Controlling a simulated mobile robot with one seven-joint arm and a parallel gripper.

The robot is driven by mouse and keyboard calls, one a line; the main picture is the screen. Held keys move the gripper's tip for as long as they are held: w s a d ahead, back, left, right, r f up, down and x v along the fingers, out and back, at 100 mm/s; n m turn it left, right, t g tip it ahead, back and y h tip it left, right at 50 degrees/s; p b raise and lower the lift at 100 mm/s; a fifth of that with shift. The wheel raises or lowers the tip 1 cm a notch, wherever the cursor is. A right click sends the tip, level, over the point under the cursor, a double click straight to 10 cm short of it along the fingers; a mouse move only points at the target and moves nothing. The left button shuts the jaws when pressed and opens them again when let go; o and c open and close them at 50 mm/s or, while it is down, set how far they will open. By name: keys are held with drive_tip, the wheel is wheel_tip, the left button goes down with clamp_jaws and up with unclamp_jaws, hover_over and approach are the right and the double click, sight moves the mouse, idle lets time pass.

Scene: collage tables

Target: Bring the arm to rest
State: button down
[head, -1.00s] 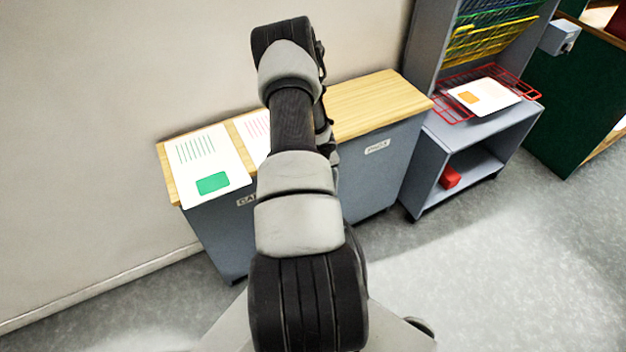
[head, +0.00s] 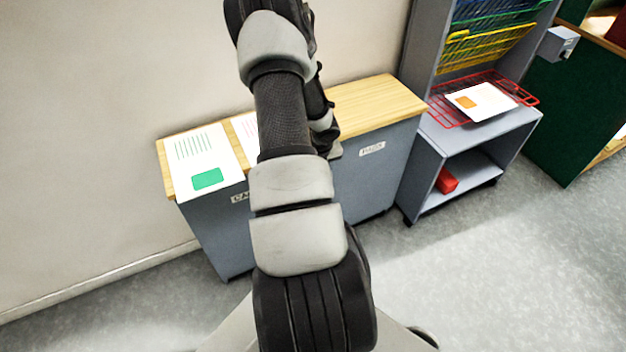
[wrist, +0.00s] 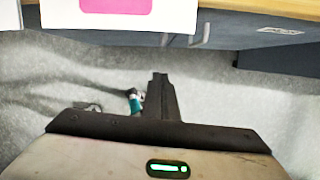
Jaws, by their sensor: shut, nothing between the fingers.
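My arm rises through the middle of the head view, bent in front of the low cabinet. My gripper (wrist: 160,92) shows in the wrist view with its fingers together and nothing between them, over the grey floor (wrist: 250,110). In the head view the gripper is hidden behind the arm. In the wrist view a sheet with a pink block (wrist: 116,5) hangs over the cabinet's edge, beyond the fingertips and apart from them.
The cabinet's wooden top (head: 375,100) bears a sheet with a green block (head: 207,160); its right part is bare. A grey shelf unit (head: 425,160) at right holds a red wire tray (head: 450,108) with an orange-marked sheet (head: 490,98). A red block (head: 446,181) lies below. Floor at right is clear.

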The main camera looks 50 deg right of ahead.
drive_tip(key=shift+r, duration=0.4)
drive_tip(key=w+a+r+m+t+h, duration=0.15)
drive_tip(key=w+r+m, duration=0.25)
drive_tip(key=r, duration=0.5)
drive_tip(key=w+r+m+t+h, duration=0.1)
drive_tip(key=w+r+m+h, duration=0.15)
drive_tip(key=w+r, duration=0.45)
drive_tip(key=s+a+r+m, duration=0.1)
drive_tip(key=a+r+m, duration=0.3)
drive_tip(key=r, duration=0.4)
drive_tip(key=s+a+r+m, duration=0.2)
drive_tip(key=a+r+m, duration=0.3)
drive_tip(key=r, duration=0.3)
drive_tip(key=s+a+r+m+y, duration=0.1)
drive_tip(key=s+a+r+m, duration=0.3)
drive_tip(key=a, duration=0.6)
drive_tip(key=s+a+r+m+y+p, duration=0.1)
drive_tip(key=s+a+r+m, duration=0.3)
drive_tip(key=a, duration=0.6)
drive_tip(key=s+a+r+m+y+p, duration=0.1)
drive_tip(key=s+a+r+m+y, duration=0.2)
drive_tip(key=s+a+m, duration=0.3)
drive_tip(key=a+r, duration=0.1)
drive_tip(key=a, duration=0.3)
drive_tip(key=shift+s+a+t, duration=0.25)
drive_tip(key=shift+a+t, duration=0.05)
drive_tip(key=shift+t, duration=0.05)
drive_tip(key=shift+d, duration=0.15)
